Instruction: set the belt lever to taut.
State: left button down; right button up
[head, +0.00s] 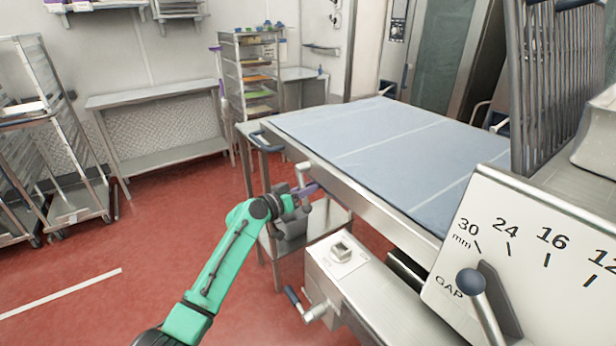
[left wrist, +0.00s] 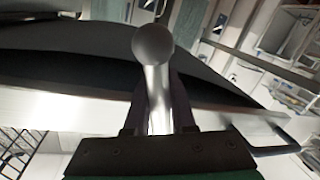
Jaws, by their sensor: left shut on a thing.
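The belt lever (left wrist: 158,75) shows in the left wrist view as a pale metal rod with a round ball knob. It stands between the two dark fingers of my left gripper (left wrist: 160,115), which is shut on it below the knob. In the head view my left gripper (head: 300,193) is at the near left side of the belt table, just under its steel edge. The lever's pale upper end (head: 303,169) shows just above the gripper there; its base is hidden. My right gripper is not in view.
The blue-grey belt (head: 390,145) lies on the table behind the gripper. A steel box with a crank handle (head: 305,307) stands at front. A gap dial plate (head: 520,250) with its own knobbed lever (head: 471,283) is at right. Red floor is open at left.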

pick_arm(q)
jog(key=shift+s+d+n+g, duration=0.2)
jog(key=shift+s+n+g, duration=0.1)
jog(key=shift+n, duration=0.3)
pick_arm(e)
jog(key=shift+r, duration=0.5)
pick_arm(q)
jog(key=c, duration=0.8)
grip_release()
jog(key=shift+o, duration=0.2)
